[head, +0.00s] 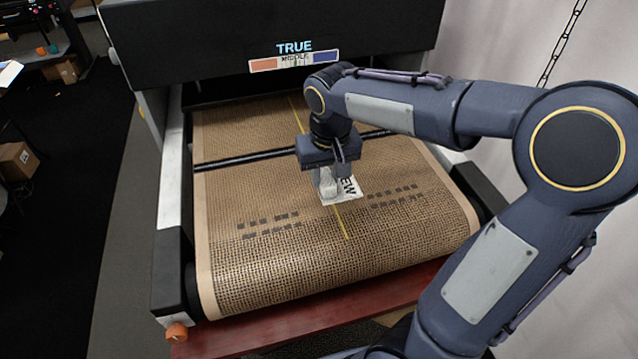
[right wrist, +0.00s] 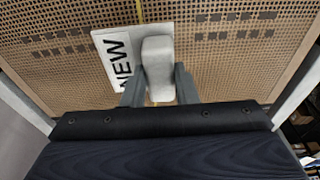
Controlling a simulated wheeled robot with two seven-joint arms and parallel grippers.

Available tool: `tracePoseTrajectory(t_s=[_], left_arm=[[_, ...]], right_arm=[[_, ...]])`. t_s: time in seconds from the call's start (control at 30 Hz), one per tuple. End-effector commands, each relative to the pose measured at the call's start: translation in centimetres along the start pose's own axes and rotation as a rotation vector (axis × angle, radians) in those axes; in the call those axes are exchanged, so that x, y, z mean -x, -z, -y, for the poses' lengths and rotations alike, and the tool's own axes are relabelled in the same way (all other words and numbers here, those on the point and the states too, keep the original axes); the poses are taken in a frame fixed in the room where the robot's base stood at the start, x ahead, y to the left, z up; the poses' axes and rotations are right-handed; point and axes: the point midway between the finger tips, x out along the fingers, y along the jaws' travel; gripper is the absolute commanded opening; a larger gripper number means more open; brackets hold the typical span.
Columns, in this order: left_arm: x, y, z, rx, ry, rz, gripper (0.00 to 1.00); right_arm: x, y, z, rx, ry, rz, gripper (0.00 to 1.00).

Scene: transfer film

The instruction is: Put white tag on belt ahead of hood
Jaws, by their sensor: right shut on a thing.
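The white tag (head: 345,198), a flat card with "NEW" in black letters, lies at or just over the belt (head: 240,205), in front of the dark hood (head: 230,42). It also shows in the right wrist view (right wrist: 112,58). A pale rounded block (right wrist: 158,62) stands at the tag, seemingly its grip piece. My right gripper (head: 328,187) points down and is shut on this block, covering part of the tag. Whether the tag touches the belt is hard to tell. My left gripper is not in view.
A yellow line (head: 342,222) runs along the belt's middle, with rows of dark squares on both sides. A black bar (head: 240,158) crosses the belt behind the tag. A red ledge (head: 290,325) lies below the belt's front. The hood bears a "TRUE MIDDLE" label (head: 294,60).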

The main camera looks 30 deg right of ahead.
Motion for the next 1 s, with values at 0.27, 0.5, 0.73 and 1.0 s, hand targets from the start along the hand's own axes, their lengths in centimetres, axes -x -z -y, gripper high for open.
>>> tracePoseTrajectory(t_s=[0.27, 0.5, 0.73, 1.0], left_arm=[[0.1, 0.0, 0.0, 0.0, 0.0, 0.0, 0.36], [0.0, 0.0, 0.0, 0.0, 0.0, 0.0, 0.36], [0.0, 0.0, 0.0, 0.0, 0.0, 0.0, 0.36], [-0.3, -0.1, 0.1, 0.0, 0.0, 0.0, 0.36]], right_arm=[[-4.4, 2.5, -0.1, 0.001, -0.001, 0.003, 0.05], [-7.0, 2.8, 0.0, 0.002, -0.002, 0.006, 0.05], [-8.4, 2.6, 0.0, 0.001, 0.0, 0.002, 0.05], [-8.7, 2.6, 0.0, 0.002, 0.0, 0.001, 0.05]])
